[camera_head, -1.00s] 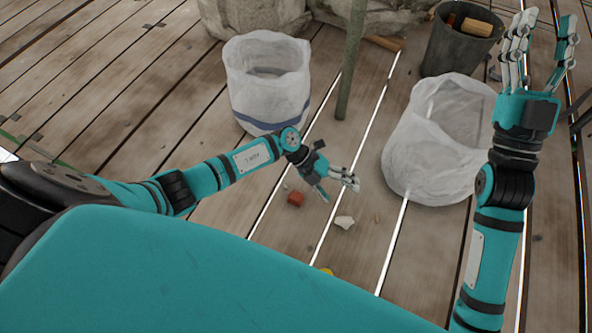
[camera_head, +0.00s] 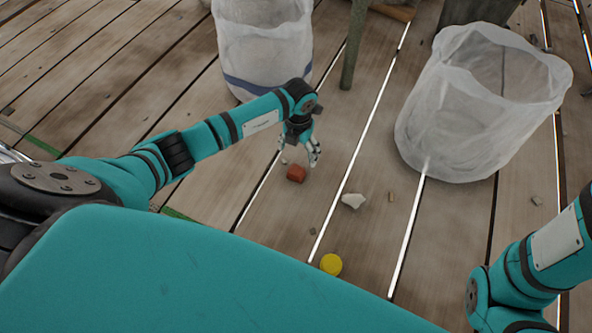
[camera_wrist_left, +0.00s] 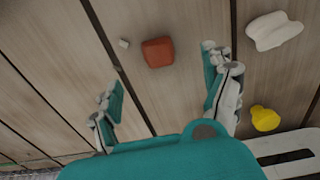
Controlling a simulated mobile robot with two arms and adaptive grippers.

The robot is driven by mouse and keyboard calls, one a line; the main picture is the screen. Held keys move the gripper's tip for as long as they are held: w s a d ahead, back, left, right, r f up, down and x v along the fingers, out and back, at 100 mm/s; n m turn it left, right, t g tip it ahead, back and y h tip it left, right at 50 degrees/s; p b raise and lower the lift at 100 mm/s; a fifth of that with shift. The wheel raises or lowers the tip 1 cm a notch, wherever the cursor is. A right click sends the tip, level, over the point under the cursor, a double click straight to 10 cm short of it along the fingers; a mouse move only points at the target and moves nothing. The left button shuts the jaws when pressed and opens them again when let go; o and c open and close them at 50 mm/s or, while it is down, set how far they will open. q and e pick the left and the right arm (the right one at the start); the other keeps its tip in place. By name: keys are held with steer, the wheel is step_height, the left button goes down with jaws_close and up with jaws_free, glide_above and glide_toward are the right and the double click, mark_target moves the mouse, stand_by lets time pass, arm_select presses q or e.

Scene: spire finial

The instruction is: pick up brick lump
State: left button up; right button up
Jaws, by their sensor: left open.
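The brick lump (camera_head: 296,173) is a small red-brown block lying on the plank floor. My left gripper (camera_head: 311,152) points down right by the brick in the head view. Its fingers are spread wide with nothing between them. In the head view it is too small to tell the exact gap to the brick. Of my right arm only the lower links show, and its gripper is out of frame.
A pale stone (camera_head: 353,201) and a yellow object (camera_head: 331,264) lie right of the brick. A tiny chip (camera_wrist_left: 124,43) lies left of it. White bags stand behind (camera_head: 262,45) and at right (camera_head: 480,105). A post (camera_head: 354,45) rises between them. Planks have gaps.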

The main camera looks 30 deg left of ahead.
mark_target(296, 170)
arm_select(q)
step_height(296, 170, down, 6)
steer(key=b, duration=0.3)
steer(key=shift+f, duration=0.15)
steer(key=f+b, duration=0.1)
steer(key=b, duration=0.1)
steer(key=f+b, duration=0.4)
steer(key=shift+s+a+f, duration=0.1)
steer(key=shift+s+a, duration=0.1)
steer(key=shift+s, duration=0.05)
steer(key=c, duration=1.4)
steer(key=shift+r, duration=0.25)
